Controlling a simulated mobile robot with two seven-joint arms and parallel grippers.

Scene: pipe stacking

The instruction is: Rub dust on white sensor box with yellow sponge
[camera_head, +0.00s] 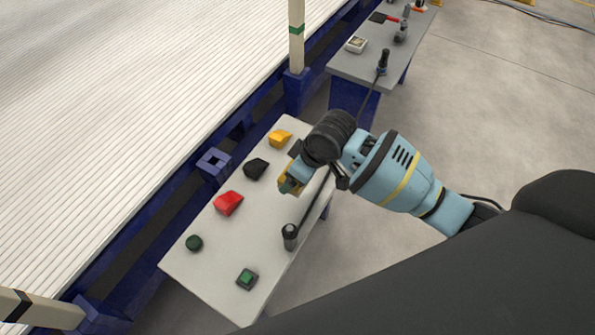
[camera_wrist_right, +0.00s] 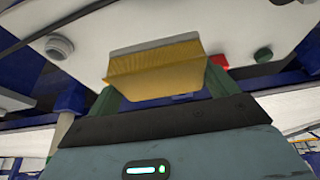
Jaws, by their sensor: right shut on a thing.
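My right gripper (camera_head: 288,186) comes in from the right and is shut on the yellow sponge (camera_wrist_right: 155,72), held at the right edge of a pale panel (camera_head: 215,265). In the right wrist view the sponge has a grey strip along its top and sits between two greenish fingers. In the head view the sponge is mostly hidden by the gripper; I cannot tell whether it touches the panel. A small white box (camera_head: 356,44), possibly the sensor box, stands on the far grey table; dust on it is too small to see. My left gripper is not in view.
A blue-framed ribbed platform (camera_head: 130,80) lies left. Open floor lies right.

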